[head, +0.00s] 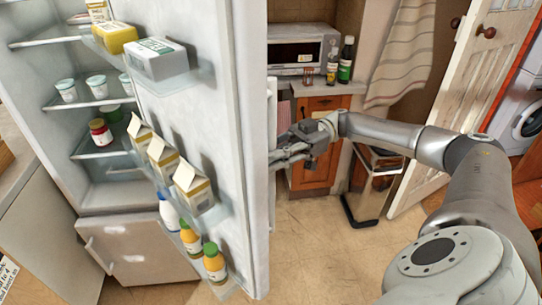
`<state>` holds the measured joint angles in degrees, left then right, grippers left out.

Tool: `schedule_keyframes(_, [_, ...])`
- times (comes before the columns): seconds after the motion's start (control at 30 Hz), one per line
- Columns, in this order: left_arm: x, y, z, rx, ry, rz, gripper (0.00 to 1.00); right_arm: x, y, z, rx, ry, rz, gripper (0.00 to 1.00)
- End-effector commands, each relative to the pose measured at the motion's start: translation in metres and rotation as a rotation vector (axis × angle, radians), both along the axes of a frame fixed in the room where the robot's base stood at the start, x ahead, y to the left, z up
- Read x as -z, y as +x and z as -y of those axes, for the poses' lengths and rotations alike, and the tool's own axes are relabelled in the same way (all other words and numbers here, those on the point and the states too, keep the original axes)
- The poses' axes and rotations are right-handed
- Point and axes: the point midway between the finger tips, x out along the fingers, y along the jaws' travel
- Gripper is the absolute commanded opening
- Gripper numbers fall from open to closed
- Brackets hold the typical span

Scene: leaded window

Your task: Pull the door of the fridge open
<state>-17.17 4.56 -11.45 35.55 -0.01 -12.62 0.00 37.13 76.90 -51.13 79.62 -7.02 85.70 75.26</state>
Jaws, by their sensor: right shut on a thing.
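The fridge door (236,120) stands wide open, swung out towards me, with its inner shelves facing left. The fridge interior (105,175) is exposed at the left, above a closed lower drawer front (130,254). My right gripper (276,158) is at the outer side of the door, by its free edge. It is shut on the door's handle (272,115), which is mostly hidden behind the door's edge; the fingertips are partly hidden too. My left gripper is not in view.
Door shelves hold cartons (193,188), bottles (214,262) and tubs (156,58). A microwave (302,48) and bottles stand on the counter behind. A wooden door (480,85) and washing machine (520,110) are at the right. The floor (325,240) in front is clear.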

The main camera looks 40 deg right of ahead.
Motion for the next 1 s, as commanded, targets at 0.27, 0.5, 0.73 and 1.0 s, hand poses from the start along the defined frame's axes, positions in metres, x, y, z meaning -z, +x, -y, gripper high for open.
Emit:
schedule_keyframes(0.27, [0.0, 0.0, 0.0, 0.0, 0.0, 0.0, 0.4, -0.001, 0.0, 0.0, 0.0, 0.003, 0.0, 0.41])
schedule_keyframes(0.5, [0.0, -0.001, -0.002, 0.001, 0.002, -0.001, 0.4, -0.001, 0.0, 0.0, 0.001, 0.001, 0.0, 0.41])
schedule_keyframes(0.73, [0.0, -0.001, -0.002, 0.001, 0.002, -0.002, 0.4, 0.0, 0.0, 0.014, 0.004, 0.0, 0.001, 0.41])
schedule_keyframes(1.0, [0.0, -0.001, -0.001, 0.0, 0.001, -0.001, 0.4, -0.001, -0.004, 0.063, 0.006, 0.002, 0.001, 0.41])
